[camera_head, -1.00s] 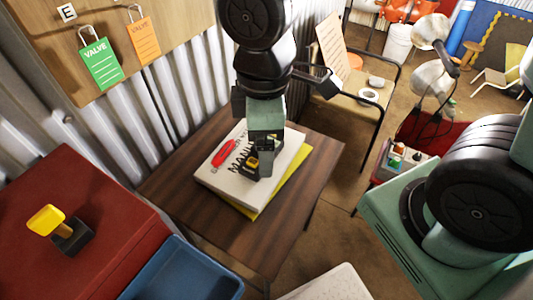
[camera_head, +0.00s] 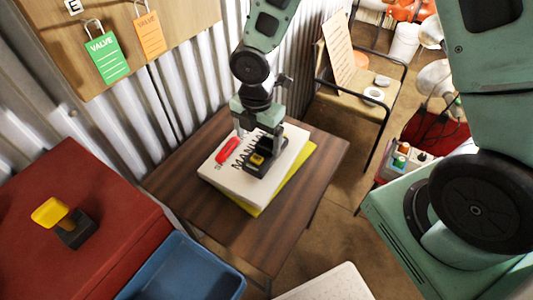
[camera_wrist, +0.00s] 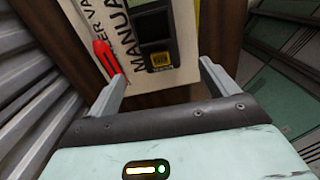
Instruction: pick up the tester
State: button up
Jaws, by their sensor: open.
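The tester (camera_head: 262,158) appears to be the black device with a yellow patch, lying on a white manual (camera_head: 284,160). In the wrist view the tester (camera_wrist: 156,28) lies just beyond the fingertips, between their lines, its upper end cut off by the frame. My gripper (camera_head: 258,134) is open over the manual, pointing down at the tester. In the wrist view my gripper (camera_wrist: 161,74) shows a finger on either side with nothing between. I cannot tell the exact height of the fingertips above the manual.
A red tool (camera_head: 229,150) lies on the manual, left of the tester; a yellow book (camera_head: 301,166) is underneath. They rest on a brown wooden table (camera_head: 196,200) beside a corrugated wall. A red cabinet (camera_head: 110,245) and blue tray (camera_head: 185,272) stand at front left.

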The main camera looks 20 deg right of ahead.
aim_at(258, 156)
notch_tip(258, 156, down, 9)
jog(key=shift+r, duration=0.15)
dwell(0.4)
jog(key=shift+c, duration=0.3)
jog(key=c, duration=1.3)
